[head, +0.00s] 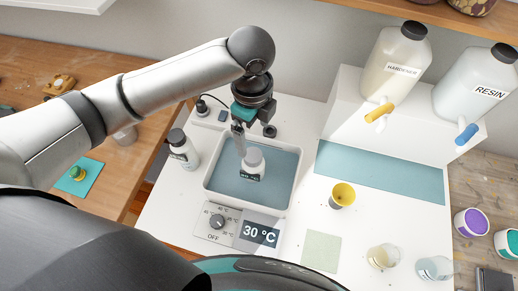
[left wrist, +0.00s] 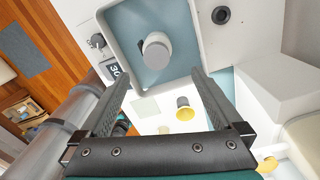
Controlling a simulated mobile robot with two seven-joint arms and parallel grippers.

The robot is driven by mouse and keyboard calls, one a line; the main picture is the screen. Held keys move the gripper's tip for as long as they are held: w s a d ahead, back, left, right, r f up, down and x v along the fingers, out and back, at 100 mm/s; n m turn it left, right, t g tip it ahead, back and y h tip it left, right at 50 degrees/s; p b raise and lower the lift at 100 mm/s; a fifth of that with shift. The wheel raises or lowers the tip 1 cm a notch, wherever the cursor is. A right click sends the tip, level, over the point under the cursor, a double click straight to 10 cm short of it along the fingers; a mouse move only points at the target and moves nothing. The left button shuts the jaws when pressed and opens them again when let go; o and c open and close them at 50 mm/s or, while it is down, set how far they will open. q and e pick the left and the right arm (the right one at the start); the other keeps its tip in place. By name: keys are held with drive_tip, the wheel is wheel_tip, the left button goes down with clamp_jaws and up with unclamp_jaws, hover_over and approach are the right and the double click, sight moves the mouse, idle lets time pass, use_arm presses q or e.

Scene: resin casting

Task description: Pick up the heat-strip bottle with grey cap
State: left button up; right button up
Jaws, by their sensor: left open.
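The bottle with the grey cap (head: 253,158) stands in the blue-grey basin of the white bath (head: 214,186). It is white with a dark strip low on its front. In the left wrist view its grey cap (left wrist: 157,54) shows from above, beyond the fingertips and roughly centred between them. My left gripper (head: 239,140) is above the bath, just behind and beside the bottle in the head view. Its two fingers (left wrist: 161,77) are apart with nothing between them. Whether a finger touches the bottle is unclear. My right gripper is not in view.
A dark-capped bottle (head: 183,149) stands left of the bath. A dial panel (head: 216,222) and a 30 °C display (head: 260,233) are in front. A yellow cup (head: 342,195), hardener jug (head: 396,62) and resin jug (head: 475,87) are to the right.

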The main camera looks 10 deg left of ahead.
sight(254, 154)
use_arm(q)
drive_tip(key=shift+w+f, duration=0.2)
drive_tip(key=shift+w, duration=0.05)
drive_tip(key=f, duration=0.2)
drive_tip(key=s+f, duration=0.1)
drive_tip(key=f, duration=0.1)
drive_tip(key=shift+f+b, duration=0.2)
drive_tip(key=shift+b, duration=0.1)
wheel_tip(254, 154, down, 4)
drive_tip(key=shift+w+f, duration=0.15)
drive_tip(key=shift+f, duration=0.5)
drive_tip(key=f, duration=0.2)
drive_tip(key=f+b, duration=0.1)
drive_tip(key=f, duration=0.2)
drive_tip(key=shift+s+a, duration=0.15)
drive_tip(key=shift+s, duration=0.05)
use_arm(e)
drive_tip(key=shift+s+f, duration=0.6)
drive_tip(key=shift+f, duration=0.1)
use_arm(q)
clamp_jaws()
drive_tip(key=shift+r, duration=0.1)
